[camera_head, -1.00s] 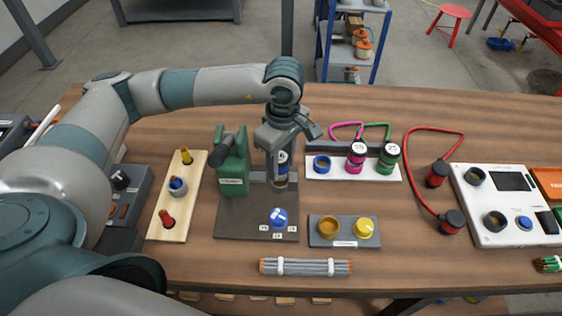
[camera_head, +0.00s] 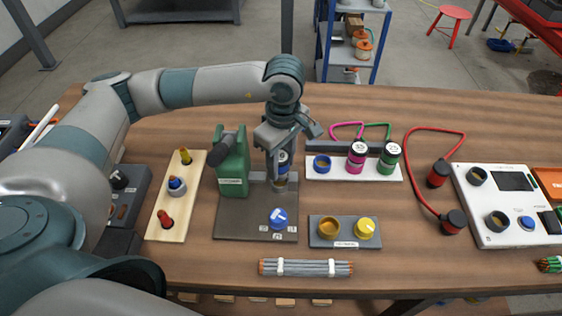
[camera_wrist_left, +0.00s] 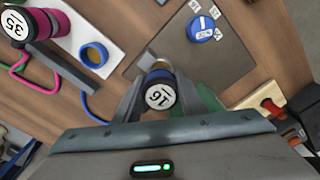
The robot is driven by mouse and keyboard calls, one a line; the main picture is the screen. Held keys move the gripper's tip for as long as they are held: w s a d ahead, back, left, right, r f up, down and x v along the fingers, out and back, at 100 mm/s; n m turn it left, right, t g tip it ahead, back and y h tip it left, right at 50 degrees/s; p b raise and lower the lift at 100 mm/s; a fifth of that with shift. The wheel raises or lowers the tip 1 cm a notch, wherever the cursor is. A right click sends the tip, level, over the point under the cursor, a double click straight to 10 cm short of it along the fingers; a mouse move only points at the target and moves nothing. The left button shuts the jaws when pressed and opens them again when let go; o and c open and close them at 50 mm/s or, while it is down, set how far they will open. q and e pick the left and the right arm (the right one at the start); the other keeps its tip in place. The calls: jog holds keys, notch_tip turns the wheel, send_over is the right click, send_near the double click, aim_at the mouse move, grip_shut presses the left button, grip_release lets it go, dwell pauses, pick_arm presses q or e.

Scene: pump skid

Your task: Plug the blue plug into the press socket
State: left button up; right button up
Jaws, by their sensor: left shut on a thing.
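The blue plug (camera_head: 283,160) is dark with a blue band and a white round label on its end. My left gripper (camera_head: 281,150) is shut on it and holds it upright over the grey base plate beside the green press (camera_head: 232,168). In the left wrist view the plug (camera_wrist_left: 160,95), marked 16, sits between the fingers of the gripper (camera_wrist_left: 159,100). The press socket (camera_head: 280,184) is directly below the plug and mostly covered by it. I cannot tell how far the plug is in. My right gripper is out of view.
A blue knob (camera_head: 278,218) is on the plate's front. On the right, a white strip holds an empty blue socket (camera_head: 321,164), a magenta plug (camera_head: 357,156) and a green plug (camera_head: 389,160). A wooden board (camera_head: 165,222) with coloured pegs lies left. A cable bundle (camera_head: 306,268) lies in front.

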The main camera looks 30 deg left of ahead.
pick_arm(q)
jog(key=shift+b, duration=0.5)
jog(key=shift+s+a+f+b, duration=0.15)
jog(key=shift+s+f+b, duration=0.1)
jog(key=shift+f+b, duration=0.25)
dwell(0.6)
